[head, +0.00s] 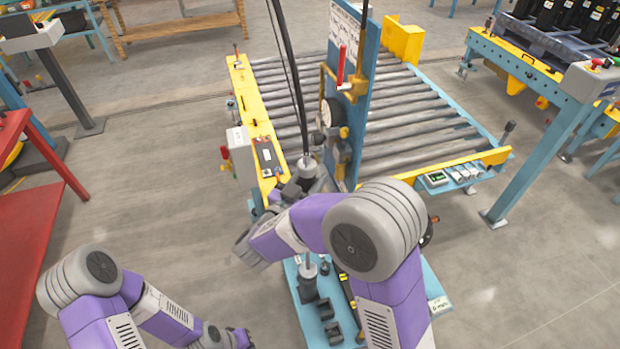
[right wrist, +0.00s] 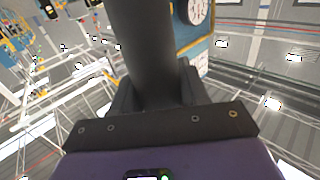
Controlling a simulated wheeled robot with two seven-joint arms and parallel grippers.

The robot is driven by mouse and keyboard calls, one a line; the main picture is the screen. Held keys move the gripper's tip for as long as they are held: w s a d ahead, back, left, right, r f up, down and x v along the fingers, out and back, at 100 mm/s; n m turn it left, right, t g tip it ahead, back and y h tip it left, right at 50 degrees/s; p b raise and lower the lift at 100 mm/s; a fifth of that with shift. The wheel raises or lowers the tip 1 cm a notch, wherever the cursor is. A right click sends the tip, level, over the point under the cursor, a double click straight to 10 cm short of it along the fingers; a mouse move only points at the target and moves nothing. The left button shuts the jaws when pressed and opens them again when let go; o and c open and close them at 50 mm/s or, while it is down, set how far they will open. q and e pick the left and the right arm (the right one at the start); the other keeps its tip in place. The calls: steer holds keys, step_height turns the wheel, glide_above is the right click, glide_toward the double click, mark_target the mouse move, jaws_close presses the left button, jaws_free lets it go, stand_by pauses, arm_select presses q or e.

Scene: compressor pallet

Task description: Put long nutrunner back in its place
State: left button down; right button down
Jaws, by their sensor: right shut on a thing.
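The long nutrunner (head: 307,163) hangs upright on a dark hose in the head view, in front of the roller conveyor. My right gripper (head: 304,182) is shut around its body, and my right forearm hides much of the tool. In the right wrist view the nutrunner (right wrist: 145,50) is a thick dark cylinder between the fingers. A blue shelf (head: 432,285) with dark holders (head: 325,309) lies below my right arm. A grey, rod-like part (head: 308,270) stands over it; I cannot tell if it is the nutrunner's lower end. My left gripper (head: 232,339) is low, away from the tool; its jaws are unclear.
The roller conveyor (head: 415,125) has a yellow rail (head: 252,115) on its left. A blue post (head: 352,75) with a gauge and red handle stands close right of the nutrunner. A red table (head: 30,225) is at left. The floor between is clear.

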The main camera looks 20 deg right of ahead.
steer(key=shift+f+b, duration=1.35)
steer(key=shift+f, duration=0.5)
stand_by(0.5)
steer(key=c, duration=0.6)
jaws_free()
steer(key=shift+o, duration=0.6)
steer(key=shift+f, duration=0.2)
steer(key=v, duration=0.7)
steer(key=shift+s+a+r, duration=0.2)
steer(key=shift+s+a, duration=0.05)
